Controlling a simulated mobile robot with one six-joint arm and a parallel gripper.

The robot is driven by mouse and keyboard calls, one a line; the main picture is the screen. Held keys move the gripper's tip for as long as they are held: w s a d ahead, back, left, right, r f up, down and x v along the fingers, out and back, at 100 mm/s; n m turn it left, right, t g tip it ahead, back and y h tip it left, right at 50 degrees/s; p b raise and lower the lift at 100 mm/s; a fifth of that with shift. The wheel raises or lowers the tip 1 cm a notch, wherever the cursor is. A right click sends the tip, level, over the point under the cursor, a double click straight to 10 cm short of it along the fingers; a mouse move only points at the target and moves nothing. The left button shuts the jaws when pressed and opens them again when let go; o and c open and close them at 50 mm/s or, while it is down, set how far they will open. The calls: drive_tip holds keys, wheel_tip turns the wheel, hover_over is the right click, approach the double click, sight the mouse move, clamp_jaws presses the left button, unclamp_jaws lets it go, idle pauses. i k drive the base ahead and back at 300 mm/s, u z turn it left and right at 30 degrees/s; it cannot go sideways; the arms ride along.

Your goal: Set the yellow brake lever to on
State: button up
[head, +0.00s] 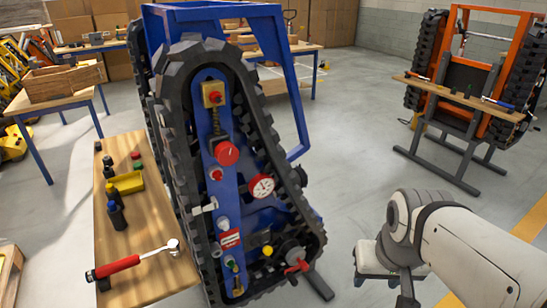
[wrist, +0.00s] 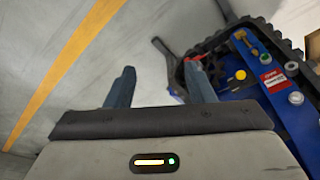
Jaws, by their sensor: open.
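A tracked carrier's blue side panel (head: 212,150) stands upright inside a black rubber track. Low on it, below the red label, is a small yellowish lever-like part (head: 235,269), which also shows near the top right of the wrist view (wrist: 240,36). I cannot read its on or off marks. A round yellow knob (head: 267,250) sits to its right. My gripper (wrist: 160,68) is open and empty, its two fingers apart, with bare floor between them. It is to the right of the carrier, apart from the panel; its fingers are cut off in the head view.
A red-handled lever (head: 298,266) sticks out low on the carrier, near my right fingertip in the wrist view. An orange carrier (head: 470,75) is at the back right. The floor between is free.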

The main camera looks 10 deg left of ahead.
sight(268, 251)
drive_tip(key=u, duration=1)
drive_tip(key=k, duration=1.3)
drive_tip(key=z, duration=0.85)
drive_tip(key=i, duration=1)
